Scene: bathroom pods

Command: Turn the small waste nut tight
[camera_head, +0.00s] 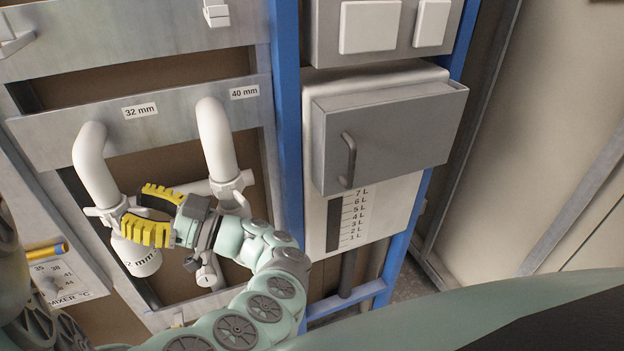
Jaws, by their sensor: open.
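The small waste nut (106,214) is a white collar with lugs at the foot of the left white pipe (92,160), below the "32 mm" label (141,111). My gripper (136,207) has ribbed yellow fingers, which are open and point left at the nut. The fingertips are close to its right side, and the lower finger overlaps part of it in view. I cannot tell whether they touch it. A white cylindrical body (138,260) with a partly hidden "mm" marking hangs below the lower finger.
A larger white nut (229,188) sits on the pipe under the "40 mm" label (244,92), just behind my gripper. A blue post (287,130) and a grey box with a handle (390,135) stand to the right. A mixer panel (60,280) is at lower left.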

